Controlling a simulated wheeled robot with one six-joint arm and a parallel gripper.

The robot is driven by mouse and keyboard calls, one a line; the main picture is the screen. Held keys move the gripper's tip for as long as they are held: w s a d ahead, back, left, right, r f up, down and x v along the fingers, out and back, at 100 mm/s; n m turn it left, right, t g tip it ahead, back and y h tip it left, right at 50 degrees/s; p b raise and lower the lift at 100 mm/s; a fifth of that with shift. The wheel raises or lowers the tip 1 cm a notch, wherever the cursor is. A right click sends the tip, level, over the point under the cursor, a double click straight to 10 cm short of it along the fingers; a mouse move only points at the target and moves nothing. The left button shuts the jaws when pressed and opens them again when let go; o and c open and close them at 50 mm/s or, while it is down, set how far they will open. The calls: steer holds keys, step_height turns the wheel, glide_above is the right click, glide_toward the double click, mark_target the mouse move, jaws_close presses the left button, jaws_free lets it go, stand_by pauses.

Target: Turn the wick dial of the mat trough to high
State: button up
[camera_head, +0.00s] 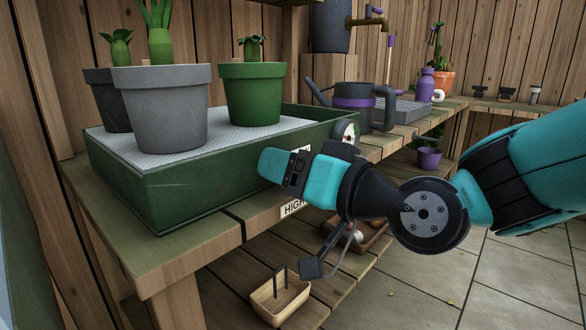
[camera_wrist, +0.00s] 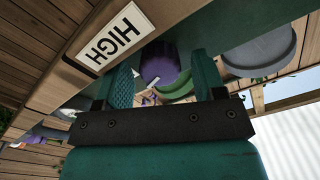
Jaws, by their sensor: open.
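The mat trough (camera_head: 180,195) is a green box with a pale mat, standing on the wooden bench. A white HIGH label (camera_head: 292,209) is on the bench's front edge; it also shows in the wrist view (camera_wrist: 109,38). My gripper (camera_head: 268,165) is at the trough's front wall, above the label, and hides the dial in the head view. In the wrist view my gripper (camera_wrist: 164,68) is open. A purple round part (camera_wrist: 160,62), apparently the wick dial, shows between the fingers. I cannot tell whether they touch it, nor its setting.
A grey pot (camera_head: 165,110) and a green pot (camera_head: 250,95) stand in the trough. A small gauge (camera_head: 346,131) is at its right end. A watering can (camera_head: 352,100) stands behind. A wooden basket (camera_head: 280,300) is on the lower shelf. The paved floor at right is clear.

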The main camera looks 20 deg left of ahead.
steer(key=shift+f, duration=0.1)
steer(key=shift+f+n+b, duration=0.1)
steer(key=shift+n+b, duration=0.4)
steer(key=shift+n, duration=0.2)
steer(key=n+b, duration=0.1)
steer(key=n, duration=0.3)
steer(key=shift+b, duration=0.4)
steer(key=b+v, duration=0.1)
steer(key=v, duration=1.6)
steer(key=s+d+f+m+g+h+p, duration=0.2)
steer(key=s+d+f+m+g+h, duration=0.2)
steer(key=d+f+h, duration=0.5)
steer(key=shift+s+d+f+g+h, duration=0.15)
steer(key=shift+s+f+g+h, duration=0.35)
steer(key=shift+s+f+g, duration=0.65)
steer(key=shift+s+r, duration=0.15)
steer(key=shift+r, duration=0.1)
